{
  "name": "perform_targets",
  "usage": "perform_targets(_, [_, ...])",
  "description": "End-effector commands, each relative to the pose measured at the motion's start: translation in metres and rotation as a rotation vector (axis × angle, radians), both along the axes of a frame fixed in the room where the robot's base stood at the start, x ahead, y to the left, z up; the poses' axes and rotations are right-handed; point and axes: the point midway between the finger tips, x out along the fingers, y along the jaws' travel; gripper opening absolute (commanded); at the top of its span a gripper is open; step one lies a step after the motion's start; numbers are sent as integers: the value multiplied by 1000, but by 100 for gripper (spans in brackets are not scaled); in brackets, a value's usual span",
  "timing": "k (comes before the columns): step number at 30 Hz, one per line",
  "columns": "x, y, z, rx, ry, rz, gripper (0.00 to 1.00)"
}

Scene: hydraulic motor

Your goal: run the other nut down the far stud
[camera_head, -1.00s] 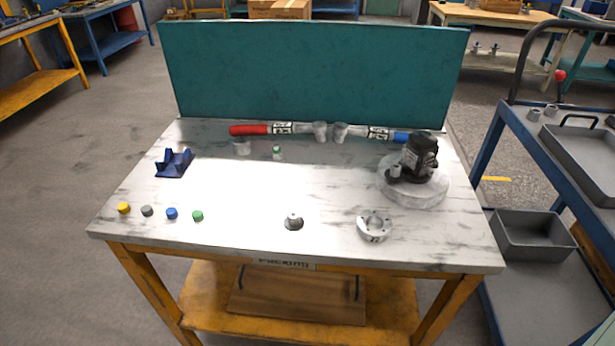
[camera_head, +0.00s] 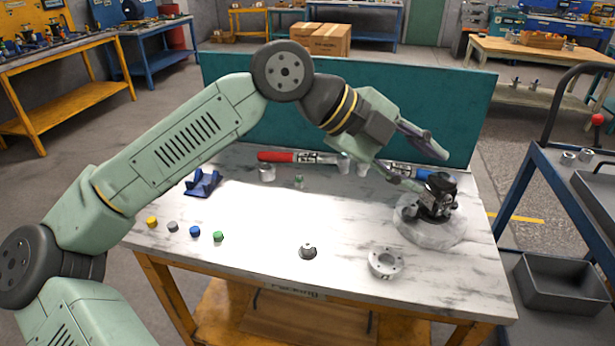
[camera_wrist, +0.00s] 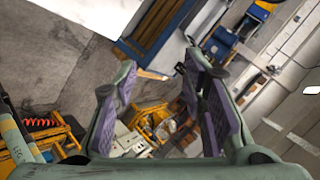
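The hydraulic motor (camera_head: 440,192), a dark body, stands on a pale round base (camera_head: 422,232) at the right of the bench. Its studs and nuts are too small or hidden to make out. My arm reaches across the bench from the left, and my gripper (camera_head: 432,167) is in the air just above and beside the motor. In the wrist view, the two purple-padded fingers of my gripper (camera_wrist: 158,62) stand apart with nothing held between them. The wrist view does not clearly show the motor.
A pale holed ring (camera_head: 385,263) and a small grey fitting (camera_head: 308,251) lie at the front. Coloured caps (camera_head: 195,231) and a blue cradle (camera_head: 203,184) are at the left. Pale cups (camera_head: 343,162) stand at the back before a teal panel (camera_head: 395,112). The bench middle is clear.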

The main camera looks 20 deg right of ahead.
Motion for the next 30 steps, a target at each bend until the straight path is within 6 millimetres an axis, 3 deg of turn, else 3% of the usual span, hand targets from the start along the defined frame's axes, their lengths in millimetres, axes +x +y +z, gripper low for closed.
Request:
perform_targets(1, [19, 4, -32, 174, 25, 81, 38])
perform_targets(3, [45, 23, -75, 398, 60, 218, 38])
perform_targets(7, [86, 69, -123, 717, 87, 470, 38])
perform_targets(12, [113, 114, -144, 926, 86, 680, 38])
perform_targets(15, [119, 124, -148, 965, 84, 726, 38])
perform_targets(23, [118, 125, -162, 970, 88, 729, 38])
perform_targets(30, [118, 125, -189, 967, 88, 726, 38])
